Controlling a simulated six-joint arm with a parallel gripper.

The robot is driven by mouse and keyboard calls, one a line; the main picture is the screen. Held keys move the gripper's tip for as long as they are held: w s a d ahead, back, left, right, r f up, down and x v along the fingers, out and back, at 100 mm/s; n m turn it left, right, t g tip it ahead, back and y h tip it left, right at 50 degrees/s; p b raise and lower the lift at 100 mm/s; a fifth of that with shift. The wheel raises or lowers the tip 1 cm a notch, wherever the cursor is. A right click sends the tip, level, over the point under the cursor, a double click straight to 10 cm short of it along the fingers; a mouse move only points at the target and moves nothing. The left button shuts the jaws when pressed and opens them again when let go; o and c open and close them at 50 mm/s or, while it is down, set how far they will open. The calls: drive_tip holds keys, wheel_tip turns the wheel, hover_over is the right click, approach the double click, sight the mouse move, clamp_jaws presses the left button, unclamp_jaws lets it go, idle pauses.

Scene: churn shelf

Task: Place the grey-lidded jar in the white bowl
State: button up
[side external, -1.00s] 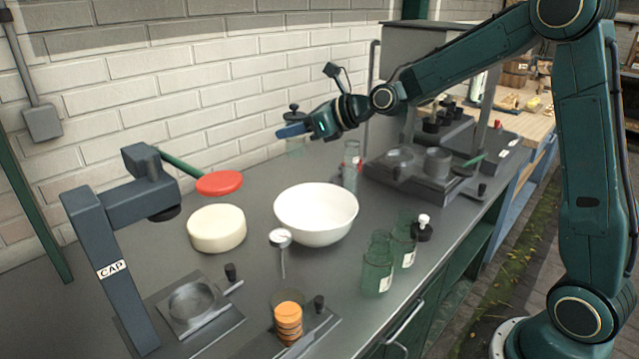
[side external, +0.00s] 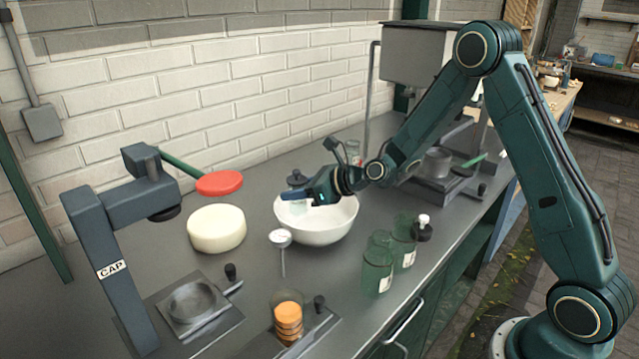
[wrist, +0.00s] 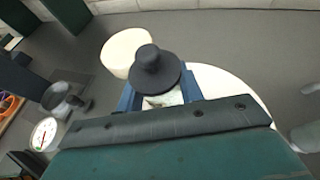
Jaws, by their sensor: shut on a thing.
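The grey-lidded jar is in my gripper (side external: 296,197). Its dark lid (side external: 297,178) stands above the blue fingers, and its clear body (side external: 298,207) shows below them, over the inside of the white bowl (side external: 335,234). In the wrist view the jar's lid (wrist: 156,68) is between the blue fingers (wrist: 160,95), with the bowl (wrist: 225,84) behind and below. The jar looks upright. My gripper hides part of the bowl, and I cannot tell whether the jar's base touches it.
A dial thermometer (side external: 280,238) is close in front. Green glass jars (side external: 377,270) stand at the front right.

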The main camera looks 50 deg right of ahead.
sight(306, 202)
drive_tip(key=shift+f, duration=0.15)
drive_tip(key=shift+f, duration=1.8)
drive_tip(key=shift+f, duration=0.25)
drive_tip(key=o, duration=0.8)
drive_tip(key=shift+r, duration=0.15)
drive_tip(key=shift+r, duration=0.15)
drive_tip(key=v, duration=1.2)
drive_tip(key=shift+d, duration=0.1)
